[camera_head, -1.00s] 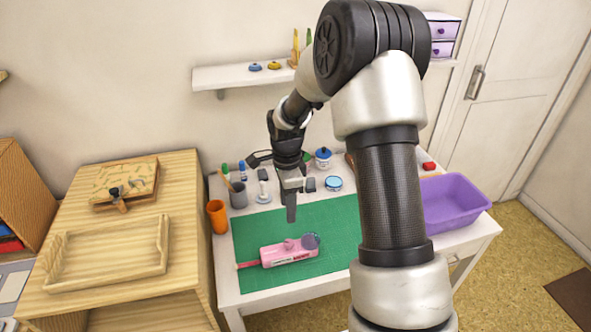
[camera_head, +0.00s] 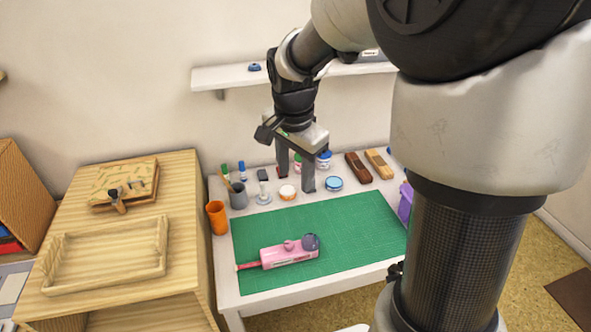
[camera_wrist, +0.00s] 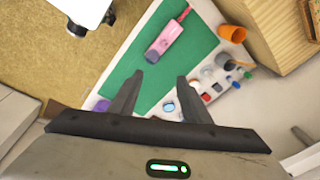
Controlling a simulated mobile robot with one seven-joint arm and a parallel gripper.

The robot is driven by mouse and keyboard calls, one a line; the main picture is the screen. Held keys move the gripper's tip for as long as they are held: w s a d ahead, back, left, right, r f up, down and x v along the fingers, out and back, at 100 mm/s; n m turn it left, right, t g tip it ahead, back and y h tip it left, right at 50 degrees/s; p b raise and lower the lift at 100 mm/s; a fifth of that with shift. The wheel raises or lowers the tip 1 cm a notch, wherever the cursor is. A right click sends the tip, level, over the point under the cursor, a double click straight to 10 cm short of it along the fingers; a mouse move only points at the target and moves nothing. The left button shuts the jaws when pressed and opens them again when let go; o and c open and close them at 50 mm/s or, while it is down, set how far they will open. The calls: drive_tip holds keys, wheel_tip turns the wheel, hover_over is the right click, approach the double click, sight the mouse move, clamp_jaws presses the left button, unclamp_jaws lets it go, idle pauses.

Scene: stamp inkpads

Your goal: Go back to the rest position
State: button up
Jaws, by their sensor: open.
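My gripper (camera_head: 295,190) hangs above the back part of the white table (camera_head: 228,283), fingers pointing down and apart, with nothing between them. In the wrist view my gripper (camera_wrist: 160,95) also shows open and empty. A pink bottle-shaped thing (camera_head: 285,254) with a dark round end lies on the green mat (camera_head: 350,230), in front of and apart from my gripper. The pink thing also shows in the wrist view (camera_wrist: 165,40), beyond the fingertips on the mat.
An orange cup (camera_head: 217,218) and a grey cup (camera_head: 238,197) stand at the table's left. Small jars, including a blue-lidded one (camera_head: 334,184), and two wooden blocks line the back. A purple bin (camera_head: 405,203) is partly hidden by my arm. A shelf (camera_head: 225,78) is behind.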

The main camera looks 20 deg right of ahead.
drive_tip(key=shift+s+r, duration=0.2)
drive_tip(key=shift+r, duration=0.05)
drive_tip(key=shift+r, duration=0.1)
drive_tip(key=s+r+n+t, duration=0.1)
drive_tip(key=s+r+n, duration=0.3)
drive_tip(key=s, duration=0.5)
drive_tip(key=s+r+n+t, duration=0.2)
drive_tip(key=s+r+n, duration=0.3)
drive_tip(key=s+n, duration=0.2)
drive_tip(key=shift+s+a+n+t+y, duration=0.3)
drive_tip(key=shift+s+a, duration=0.15)
drive_tip(key=shift+s, duration=0.8)
